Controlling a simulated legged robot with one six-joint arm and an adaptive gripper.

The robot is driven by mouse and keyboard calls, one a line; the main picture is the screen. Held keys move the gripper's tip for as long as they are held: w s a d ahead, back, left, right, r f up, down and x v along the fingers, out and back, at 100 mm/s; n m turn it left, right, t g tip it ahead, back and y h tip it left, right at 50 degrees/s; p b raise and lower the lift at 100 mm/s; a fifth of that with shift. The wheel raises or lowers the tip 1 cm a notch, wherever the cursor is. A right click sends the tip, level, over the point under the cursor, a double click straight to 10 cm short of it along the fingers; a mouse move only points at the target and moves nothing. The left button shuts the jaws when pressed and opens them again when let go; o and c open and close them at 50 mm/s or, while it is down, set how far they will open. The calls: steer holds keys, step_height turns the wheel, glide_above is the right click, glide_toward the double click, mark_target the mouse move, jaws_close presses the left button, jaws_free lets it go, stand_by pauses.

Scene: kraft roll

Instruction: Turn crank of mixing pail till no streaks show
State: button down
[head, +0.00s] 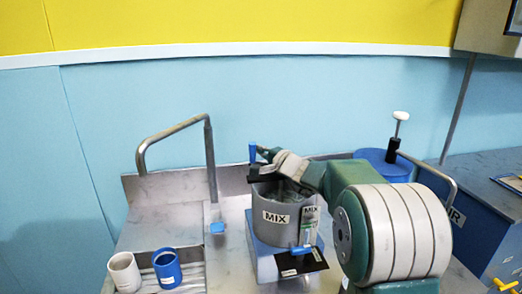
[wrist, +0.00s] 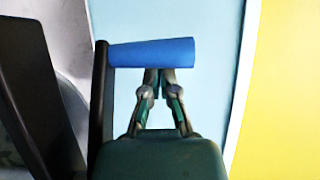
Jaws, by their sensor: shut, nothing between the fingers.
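The grey mixing pail (head: 279,232) with MIX labels stands on a blue-sided stand in the head view. A black crank arm (head: 261,177) lies across its top, with an upright blue crank handle (head: 252,153) at its left end. The blue handle also shows large in the wrist view (wrist: 150,52). My gripper (wrist: 160,75) is shut and empty, its fingertips together right at the handle's side; I cannot tell whether they touch it. In the head view my gripper (head: 268,154) is just right of the handle. My arm and the crank hide most of the pail's contents, so streaks cannot be judged.
A white cup (head: 123,273) and a blue cup (head: 167,268) stand on a rack at the front left. A metal tap (head: 178,130) rises left of the pail. A blue drum (head: 384,163) with a white-knobbed lever stands behind my arm. A blue wall is behind.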

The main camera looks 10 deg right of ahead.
steer(key=shift+s+d+n+y, duration=0.1)
steer(key=shift+s+n+y, duration=0.05)
steer(key=shift+n+y, duration=0.2)
steer(key=shift+s+a+n+g+y, duration=0.25)
steer(key=shift+n+g+y, duration=0.3)
steer(key=shift+g+y, duration=0.25)
